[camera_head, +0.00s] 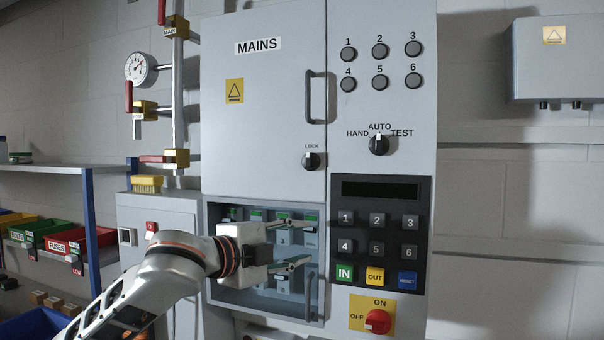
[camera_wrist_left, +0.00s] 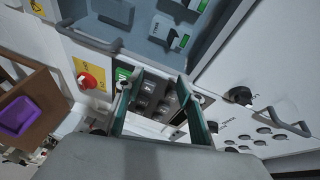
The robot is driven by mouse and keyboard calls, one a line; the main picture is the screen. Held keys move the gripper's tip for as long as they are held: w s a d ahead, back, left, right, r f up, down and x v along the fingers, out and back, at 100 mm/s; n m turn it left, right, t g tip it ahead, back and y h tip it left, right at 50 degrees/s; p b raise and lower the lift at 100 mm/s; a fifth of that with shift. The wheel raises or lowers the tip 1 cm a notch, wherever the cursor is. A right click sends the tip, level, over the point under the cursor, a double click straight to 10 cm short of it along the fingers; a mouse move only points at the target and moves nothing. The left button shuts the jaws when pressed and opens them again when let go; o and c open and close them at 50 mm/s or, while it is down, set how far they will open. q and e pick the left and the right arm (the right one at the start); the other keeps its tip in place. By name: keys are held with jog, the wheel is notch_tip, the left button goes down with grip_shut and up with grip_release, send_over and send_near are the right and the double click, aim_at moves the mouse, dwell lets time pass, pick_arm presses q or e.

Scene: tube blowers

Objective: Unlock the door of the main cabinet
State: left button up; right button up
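The main cabinet door (camera_head: 262,110) carries a MAINS label and looks shut, with a vertical grey handle (camera_head: 316,97) on its right side. The black lock knob (camera_head: 311,161) sits below the handle under a LOCK label, with a small light mark near its top. The lock knob (camera_wrist_left: 240,95) and handle (camera_wrist_left: 290,126) also show at the right of the left wrist view. My left gripper (camera_head: 304,242) is below the lock knob, in front of the fuse compartment, apart from the knob. Its fingers (camera_wrist_left: 152,88) are spread and empty. My right gripper is out of view.
Right of the door are several round buttons (camera_head: 380,51), a HAND/AUTO/TEST knob (camera_head: 379,145), a keypad (camera_head: 380,222) and a red switch (camera_head: 377,321). The lower compartment (camera_head: 212,240) has its own handle (camera_head: 308,292). Pipes and valves (camera_head: 177,100) stand left of the cabinet.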

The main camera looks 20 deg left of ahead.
pick_arm(q)
jog(key=m+t+h, duration=0.1)
jog(key=m, duration=0.1)
send_near(306, 159)
jog(key=w, duration=0.1)
jog(key=x, duration=0.4)
jog(key=p+x, duration=0.1)
jog(key=x, duration=0.3)
jog(key=shift+d+f, duration=0.1)
jog(key=shift+d, duration=0.2)
jog(key=c, duration=0.9)
